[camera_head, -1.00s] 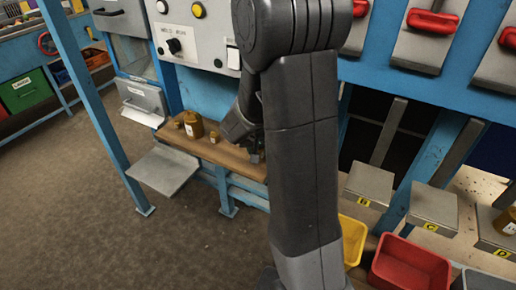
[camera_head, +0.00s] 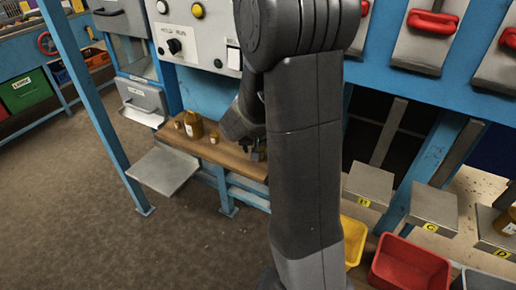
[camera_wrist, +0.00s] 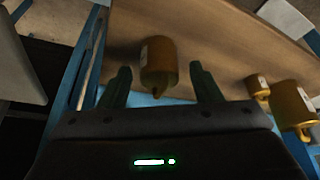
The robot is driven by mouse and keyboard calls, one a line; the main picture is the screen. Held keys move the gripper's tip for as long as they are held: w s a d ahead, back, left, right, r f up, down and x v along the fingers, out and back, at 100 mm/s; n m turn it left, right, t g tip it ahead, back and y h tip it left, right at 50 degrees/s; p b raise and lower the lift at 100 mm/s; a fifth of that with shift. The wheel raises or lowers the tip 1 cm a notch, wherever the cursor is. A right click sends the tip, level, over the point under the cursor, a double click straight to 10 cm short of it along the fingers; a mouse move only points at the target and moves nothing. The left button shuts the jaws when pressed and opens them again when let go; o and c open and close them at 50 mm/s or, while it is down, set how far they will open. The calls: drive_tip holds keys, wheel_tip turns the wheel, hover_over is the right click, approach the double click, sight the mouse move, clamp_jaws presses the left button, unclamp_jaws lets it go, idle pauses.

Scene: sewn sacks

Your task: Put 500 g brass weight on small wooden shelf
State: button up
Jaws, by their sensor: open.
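In the wrist view a brass weight (camera_wrist: 158,62) with a pale label is between the fingertips of my open gripper (camera_wrist: 161,82). Gaps show on both sides of it. Its label is too small to read, so I cannot tell whether it is the 500 g one. It is over a narrow wooden shelf (camera_wrist: 225,50). In the head view my gripper (camera_head: 252,151) is low at the right part of that wooden shelf (camera_head: 230,158), and my arm hides most of the area around it.
A large brass weight (camera_head: 193,124) and small ones (camera_head: 178,124) (camera_head: 213,137) stand left of my gripper. A grey plate (camera_head: 163,170) is at the shelf's front left. Yellow (camera_head: 353,240) and red (camera_head: 410,270) bins are at lower right. A blue post (camera_head: 95,105) stands at left.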

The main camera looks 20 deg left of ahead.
drive_tip(key=v, duration=1.1)
drive_tip(key=shift+p, duration=0.3)
